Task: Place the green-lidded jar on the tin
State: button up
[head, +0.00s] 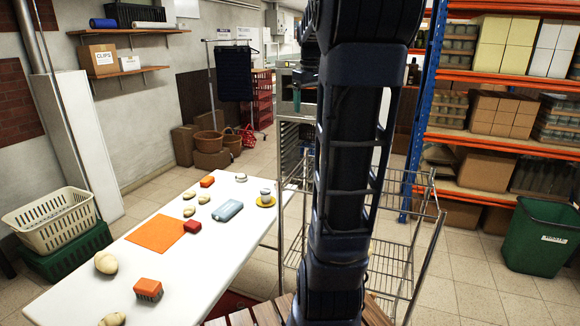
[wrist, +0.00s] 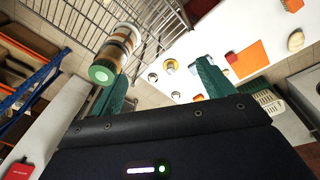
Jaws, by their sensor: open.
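The green-lidded jar (wrist: 103,72) shows in the wrist view, its lid towards the camera. It is in line with brown and white round bodies behind it; I cannot tell where one ends and another starts. My gripper (wrist: 160,72) is open, with two teal fingers apart. The left finger is right beside the lid; I cannot tell if they touch. Nothing shows between the fingers except the table far beyond. Which thing is the tin is unclear. A small round grey item (head: 241,177) and a round container on a yellow dish (head: 266,194) stand on the table.
The white table (head: 120,270) holds an orange mat (head: 156,234), a blue-grey box (head: 228,210), red and orange blocks and several pale lumps. A wire rack (head: 405,262) stands beside my arm. Tall loaded shelves (head: 490,140) and a green bin (head: 540,238) stand at right.

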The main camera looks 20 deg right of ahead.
jog(key=s+a+f+m+t, duration=0.1)
jog(key=s+a+f, duration=0.6)
jog(key=s+a, duration=0.1)
jog(key=s+a+f+m+t, duration=0.1)
jog(key=s+a+f+t, duration=0.1)
jog(key=s+a+f, duration=0.4)
jog(key=s+a, duration=0.2)
jog(key=s, duration=0.3)
jog(key=shift+s+a+f+m+y, duration=0.25)
jog(key=shift+f+m+y, duration=0.05)
jog(key=shift+f, duration=0.1)
